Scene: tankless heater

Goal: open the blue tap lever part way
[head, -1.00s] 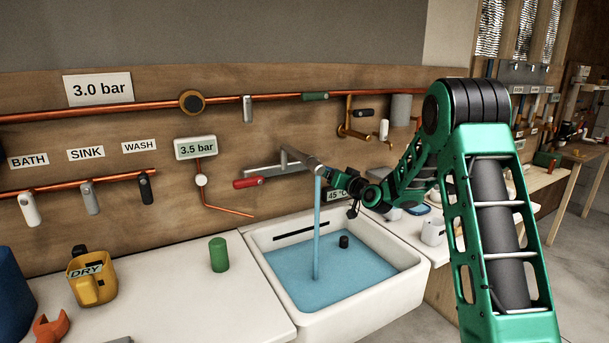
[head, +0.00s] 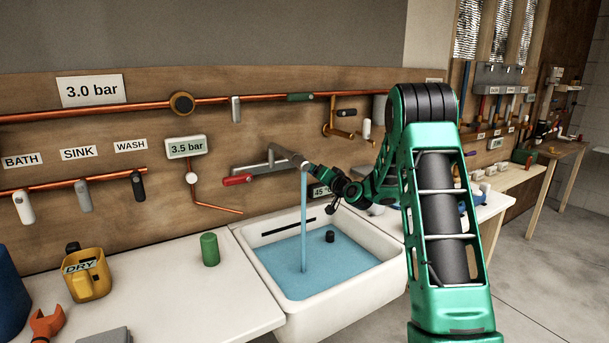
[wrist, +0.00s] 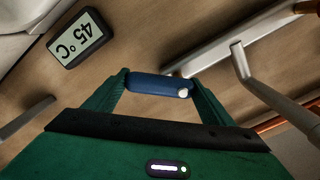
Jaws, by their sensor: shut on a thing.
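The blue tap lever (wrist: 150,84) lies between my two fingertips in the wrist view, with a pale round knob at its right end. My gripper (wrist: 161,86) is shut on it. In the head view my gripper (head: 310,170) is at the right end of the grey mixer tap (head: 268,165), and I cannot make out the blue lever there. The red lever (head: 237,179) is at the tap's left end. A stream of water (head: 304,225) falls from the spout into the white sink (head: 340,292), which holds blue water.
A 45 °C display (wrist: 79,38) is near my gripper in the wrist view. A green cylinder (head: 209,249) and a yellow DRY jug (head: 88,275) stand on the counter left of the sink. Copper pipes (head: 60,116) run along the wooden wall. Floor at right is clear.

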